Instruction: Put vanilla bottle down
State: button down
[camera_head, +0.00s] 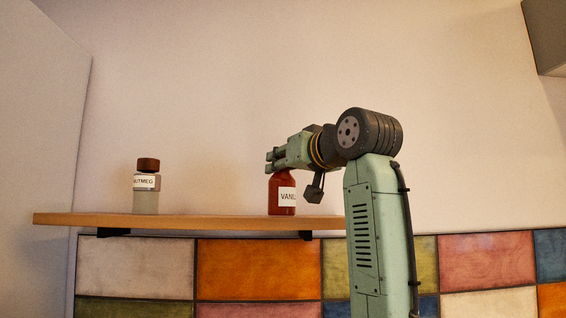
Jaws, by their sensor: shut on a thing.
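My gripper (271,161) comes in from the right and is shut on the top of the bottle. The bottle's cap is hidden by the fingers.
A nutmeg jar (147,198) with a brown lid stands upright on the left part of the shelf. Bare shelf lies between the jar and the bottle. A plain wall rises behind, and coloured tiles (258,268) cover the wall below. A dark box-like edge (547,35) shows at top right.

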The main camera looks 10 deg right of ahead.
jog(key=shift+s+r, duration=0.1)
jog(key=shift+f, duration=0.2)
jog(key=c, duration=1.3)
grip_release()
jog(key=shift+r, duration=0.2)
jog(key=shift+s+f, duration=0.1)
jog(key=shift+s, duration=0.15)
jog(key=b+v, duration=0.3)
jog(key=v, duration=0.8)
jog(key=shift+s+b, duration=0.25)
jog(key=shift+b, duration=0.15)
jog(key=shift+d, duration=0.1)
